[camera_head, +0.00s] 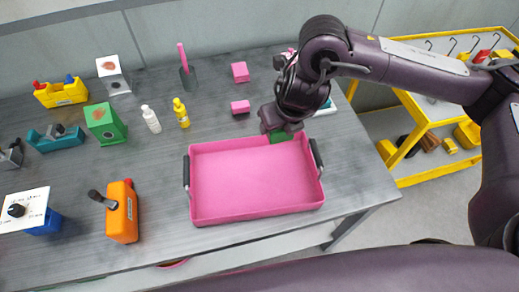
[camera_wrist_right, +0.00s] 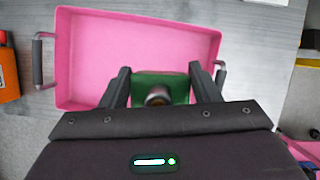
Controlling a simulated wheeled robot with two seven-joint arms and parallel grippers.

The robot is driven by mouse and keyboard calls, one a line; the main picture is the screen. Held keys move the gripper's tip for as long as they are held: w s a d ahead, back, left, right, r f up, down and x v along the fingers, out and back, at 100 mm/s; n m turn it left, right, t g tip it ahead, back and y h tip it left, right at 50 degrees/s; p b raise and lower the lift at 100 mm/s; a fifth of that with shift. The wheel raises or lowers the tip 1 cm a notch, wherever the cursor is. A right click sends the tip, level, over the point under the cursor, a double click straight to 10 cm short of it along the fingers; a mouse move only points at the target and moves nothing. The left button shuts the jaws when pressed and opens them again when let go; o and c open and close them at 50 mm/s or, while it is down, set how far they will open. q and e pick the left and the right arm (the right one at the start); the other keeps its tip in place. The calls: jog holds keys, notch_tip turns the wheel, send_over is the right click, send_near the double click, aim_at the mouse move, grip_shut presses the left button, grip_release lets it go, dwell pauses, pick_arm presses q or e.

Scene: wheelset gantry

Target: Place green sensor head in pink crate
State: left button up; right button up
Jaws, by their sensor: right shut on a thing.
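The pink crate (camera_head: 255,211) lies on the grey table, with a dark handle at each end. It also shows in the right wrist view (camera_wrist_right: 80,65). My right gripper (camera_head: 282,128) is over the crate's far right edge. In the right wrist view my right gripper (camera_wrist_right: 160,85) is shut on the green sensor head (camera_wrist_right: 160,88), which has a round metal part on its near face. In the head view only a small piece of the green sensor head (camera_head: 279,137) shows below the fingers. I cannot tell its height above the crate. My left gripper is not in view.
A green box (camera_head: 106,125), white bottle (camera_head: 151,119), yellow bottle (camera_head: 181,113) and orange device (camera_head: 122,212) stand left of the crate. Pink blocks (camera_head: 240,72) lie behind it. A yellow rack (camera_head: 430,125) stands at the right. The crate's interior looks empty.

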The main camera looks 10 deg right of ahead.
jog(key=f+b, duration=0.1)
jog(key=f, duration=0.3)
jog(key=f+b, duration=0.2)
jog(key=f, duration=0.3)
jog(key=s+f+b, duration=0.1)
jog(key=f+b, duration=0.1)
jog(key=f, duration=0.3)
jog(key=shift+f, duration=0.25)
notch_tip(320, 180, down, 4)
jog(key=shift+r, duration=0.2)
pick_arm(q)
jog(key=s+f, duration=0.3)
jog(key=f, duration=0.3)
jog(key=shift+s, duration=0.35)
pick_arm(e)
jog(key=shift+f, duration=0.3)
pick_arm(q)
jog(key=shift+b, duration=0.3)
pick_arm(e)
jog(key=shift+f, duration=0.1)
jog(key=o, duration=1.1)
jog(key=shift+c, duration=0.2)
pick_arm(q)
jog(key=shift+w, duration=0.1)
